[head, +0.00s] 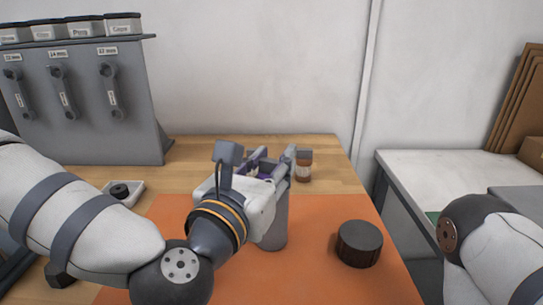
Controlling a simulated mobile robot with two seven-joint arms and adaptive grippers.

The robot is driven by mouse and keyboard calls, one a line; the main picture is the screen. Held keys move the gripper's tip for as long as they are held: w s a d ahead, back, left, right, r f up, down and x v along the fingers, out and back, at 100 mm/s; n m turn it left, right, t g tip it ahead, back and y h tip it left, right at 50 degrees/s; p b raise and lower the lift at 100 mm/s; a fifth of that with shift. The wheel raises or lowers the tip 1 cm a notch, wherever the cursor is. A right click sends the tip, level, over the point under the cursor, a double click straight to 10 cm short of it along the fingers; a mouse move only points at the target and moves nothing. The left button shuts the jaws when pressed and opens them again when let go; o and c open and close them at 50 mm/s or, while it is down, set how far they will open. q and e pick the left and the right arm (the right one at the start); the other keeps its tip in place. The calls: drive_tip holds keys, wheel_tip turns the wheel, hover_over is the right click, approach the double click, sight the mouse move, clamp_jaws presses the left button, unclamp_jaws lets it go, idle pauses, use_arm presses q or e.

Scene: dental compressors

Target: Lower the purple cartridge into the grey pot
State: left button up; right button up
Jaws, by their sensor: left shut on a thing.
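My left gripper (268,164) is over the top of the grey pot (276,222) and is shut on the purple cartridge (267,178). Only small purple parts of the cartridge show between the fingers. The gripper body hides the rest, so I cannot tell how far it is inside the pot. The grey pot stands on the orange mat (330,284), its upper left side hidden by my gripper. Only part of my right arm shows at the right edge; its gripper is out of view.
A round black lid-like piece (360,243) lies on the mat to the right of the pot. A brown bottle (304,168) stands just behind the gripper. A small white tray (134,196) lies left. A grey rack with hanging wrenches (85,95) stands back left.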

use_arm(q)
drive_tip(key=shift+f, duration=0.15)
drive_tip(key=o, duration=1.2)
drive_tip(key=shift+o, duration=0.2)
